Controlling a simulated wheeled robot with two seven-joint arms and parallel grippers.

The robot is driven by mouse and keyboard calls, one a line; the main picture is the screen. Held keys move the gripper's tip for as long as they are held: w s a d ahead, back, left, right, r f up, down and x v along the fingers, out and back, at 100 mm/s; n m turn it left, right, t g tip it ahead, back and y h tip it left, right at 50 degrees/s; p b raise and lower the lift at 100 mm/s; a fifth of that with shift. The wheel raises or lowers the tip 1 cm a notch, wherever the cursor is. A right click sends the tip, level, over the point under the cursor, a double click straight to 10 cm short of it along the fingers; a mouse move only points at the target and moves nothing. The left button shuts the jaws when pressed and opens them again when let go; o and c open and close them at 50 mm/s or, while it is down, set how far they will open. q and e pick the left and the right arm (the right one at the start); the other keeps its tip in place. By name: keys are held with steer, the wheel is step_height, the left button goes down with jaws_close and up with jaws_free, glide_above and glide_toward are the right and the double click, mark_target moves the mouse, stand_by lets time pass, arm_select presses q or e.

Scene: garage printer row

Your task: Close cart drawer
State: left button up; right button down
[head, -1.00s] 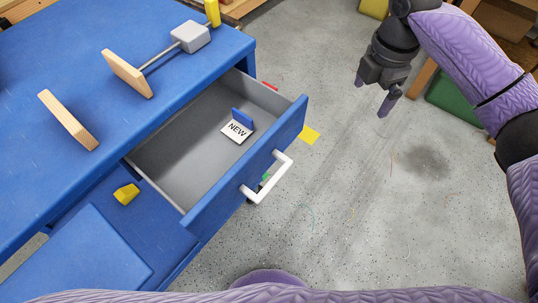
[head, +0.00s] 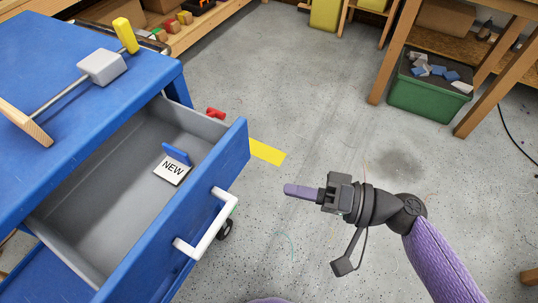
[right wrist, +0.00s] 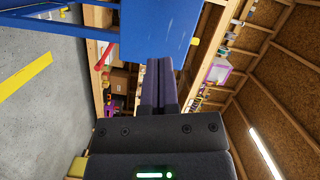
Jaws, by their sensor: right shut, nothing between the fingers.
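The blue cart (head: 60,80) is at the left of the head view. Its grey-lined drawer (head: 105,185) is pulled well out. The drawer's blue front (head: 165,250) carries a white bar handle (head: 208,228). In the drawer lie a white card marked NEW (head: 172,170) and a small blue block (head: 177,153). My right gripper (head: 287,189) is shut and empty, to the right of the drawer front, its fingers pointing left toward it, apart from it. In the right wrist view a blue panel of the cart (right wrist: 160,30) lies beyond the shut fingers (right wrist: 158,85). My left gripper is out of view.
A clamp with a yellow handle (head: 125,35) lies on the cart top. A yellow strip (head: 266,152) marks the floor beside the drawer. A green bin (head: 430,103) stands under a wooden bench at the upper right. The floor between is clear.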

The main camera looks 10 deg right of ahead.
steer(key=d+f+m+t+h, duration=0.1)
steer(key=d+m+t, duration=0.3)
steer(key=m, duration=0.2)
glide_toward(240, 154)
steer(key=shift+m, duration=0.3)
steer(key=x, duration=0.6)
steer(key=shift+a+r, duration=0.2)
steer(key=shift+a, duration=0.05)
steer(key=shift+w+a, duration=0.35)
steer(key=shift+a, duration=0.05)
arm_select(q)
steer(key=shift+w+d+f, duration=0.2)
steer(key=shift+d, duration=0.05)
